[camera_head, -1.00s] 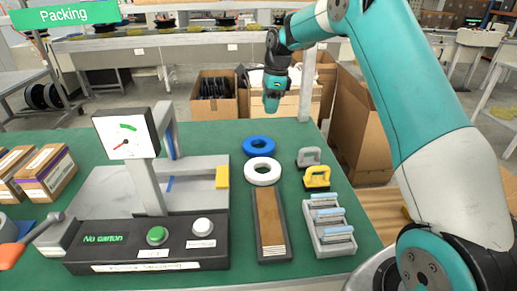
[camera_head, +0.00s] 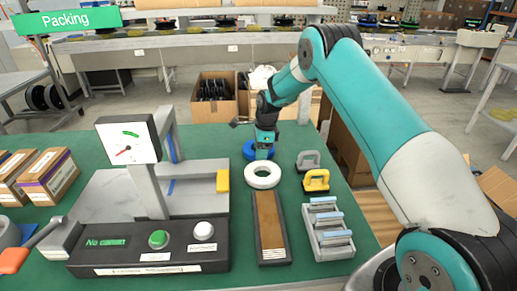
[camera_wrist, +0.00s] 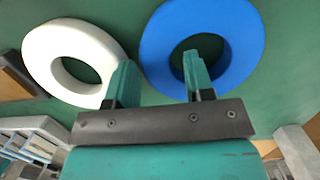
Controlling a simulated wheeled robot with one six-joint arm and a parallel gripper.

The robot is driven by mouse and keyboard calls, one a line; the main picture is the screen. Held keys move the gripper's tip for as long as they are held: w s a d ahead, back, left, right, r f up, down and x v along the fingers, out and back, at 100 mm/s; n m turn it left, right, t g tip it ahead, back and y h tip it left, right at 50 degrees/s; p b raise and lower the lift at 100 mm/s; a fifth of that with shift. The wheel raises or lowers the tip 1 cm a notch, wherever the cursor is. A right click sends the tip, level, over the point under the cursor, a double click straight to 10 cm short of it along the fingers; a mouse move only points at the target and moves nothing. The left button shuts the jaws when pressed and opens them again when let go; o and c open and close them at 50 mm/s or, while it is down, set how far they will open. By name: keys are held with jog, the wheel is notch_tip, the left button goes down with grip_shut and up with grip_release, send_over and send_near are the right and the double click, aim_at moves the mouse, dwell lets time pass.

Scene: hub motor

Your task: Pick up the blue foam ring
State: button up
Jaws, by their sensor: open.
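The blue foam ring (camera_head: 250,150) lies flat on the green table, behind the white ring (camera_head: 262,176). In the head view my arm partly covers it. In the wrist view the blue ring (camera_wrist: 238,40) is at upper middle and the white ring (camera_wrist: 72,62) at upper left. My gripper (camera_wrist: 155,78) is open and empty, pointing down over the table. One fingertip overlaps the blue ring's hole in the picture; the other shows in the gap between the two rings. In the head view my gripper (camera_head: 262,155) is at the blue ring; whether it touches cannot be told.
A grey handle (camera_head: 308,160) and a yellow handle (camera_head: 316,180) stand right of the rings. A brown board (camera_head: 270,225) and a grey rack (camera_head: 328,230) are in front. A press with a gauge (camera_head: 128,140) stands at left.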

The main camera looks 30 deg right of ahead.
jog(key=shift+f, duration=0.5)
jog(key=shift+c, duration=0.2)
jog(key=c, duration=0.6)
jog(key=shift+r, duration=0.1)
